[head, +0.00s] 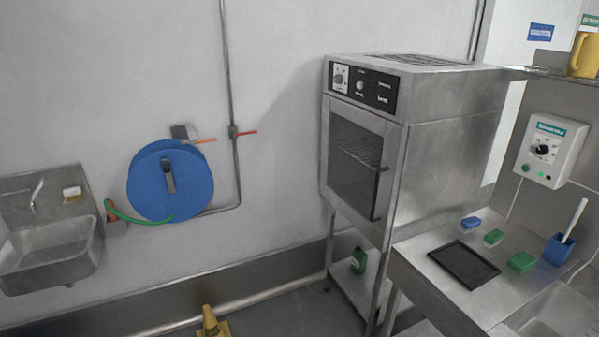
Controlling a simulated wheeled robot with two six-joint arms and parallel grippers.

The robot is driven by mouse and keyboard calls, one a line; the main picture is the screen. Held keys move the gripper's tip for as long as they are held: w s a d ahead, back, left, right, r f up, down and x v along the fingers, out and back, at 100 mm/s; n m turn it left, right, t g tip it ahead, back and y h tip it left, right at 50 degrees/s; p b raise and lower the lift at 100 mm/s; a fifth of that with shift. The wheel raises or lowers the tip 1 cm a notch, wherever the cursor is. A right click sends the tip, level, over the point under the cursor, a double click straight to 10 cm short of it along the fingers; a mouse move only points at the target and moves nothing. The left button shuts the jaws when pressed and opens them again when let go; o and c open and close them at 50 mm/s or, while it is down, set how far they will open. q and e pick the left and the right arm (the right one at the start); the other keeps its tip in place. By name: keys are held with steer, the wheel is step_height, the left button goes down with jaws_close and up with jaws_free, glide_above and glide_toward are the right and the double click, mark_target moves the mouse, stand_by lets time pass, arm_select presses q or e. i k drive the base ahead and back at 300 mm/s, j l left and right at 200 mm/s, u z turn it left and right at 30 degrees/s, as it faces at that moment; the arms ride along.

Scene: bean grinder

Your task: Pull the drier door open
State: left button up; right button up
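The drier (450,140) is a steel cabinet on a stand, right of the middle in the head view. Its door (393,165) has a dark glass window (355,155) with a wire rack showing behind it. The door looks shut in its frame. A dark vertical handle (377,194) runs along the door's right side. A black control panel (362,86) with knobs sits above the door. Neither of my grippers shows in this view.
A steel counter (425,269) stands right of the drier with a black tray (464,262), sponges and a blue holder (557,250). A blue hose reel (170,181) and a sink (50,250) are at left. A yellow cone-like object (211,323) stands on the floor in front.

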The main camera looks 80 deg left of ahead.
mark_target(377, 230)
steer(key=u, duration=2.5)
